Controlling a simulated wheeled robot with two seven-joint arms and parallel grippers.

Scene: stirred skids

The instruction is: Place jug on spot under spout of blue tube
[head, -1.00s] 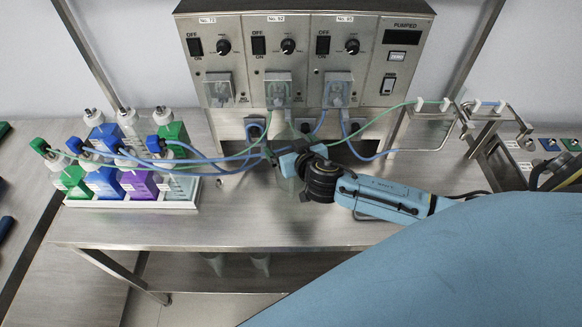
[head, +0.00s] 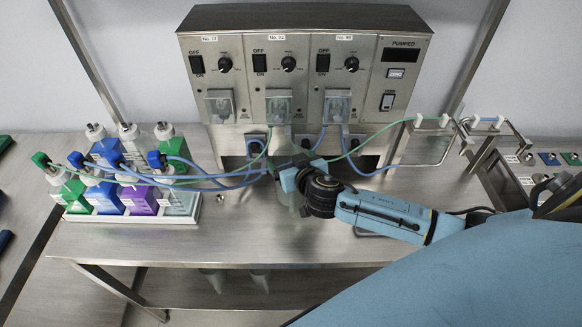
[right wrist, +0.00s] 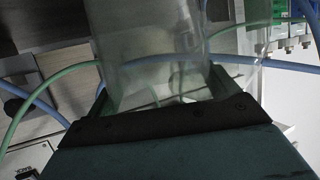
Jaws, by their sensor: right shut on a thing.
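My right gripper (head: 278,170) is in front of the pump box and shut on a clear jug. In the right wrist view the jug (right wrist: 150,55) stands between the two fingers, its see-through wall filling the upper middle. In the head view the gripper and tubes mostly hide the jug; a faint clear part shows below the gripper. A blue tube (head: 383,171) runs right from the pump box. A short blue length shows in white clips on the right-hand metal stand (head: 487,143). I cannot make out the spot beneath its spout. My left gripper is not in view.
The metal pump box (head: 300,85) stands at the back of the steel bench (head: 240,240). A white rack (head: 130,219) of coloured bottles is at the left. Blue and green tubes cross close around my right gripper. A wire stand (head: 430,150) holds a green tube at the right.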

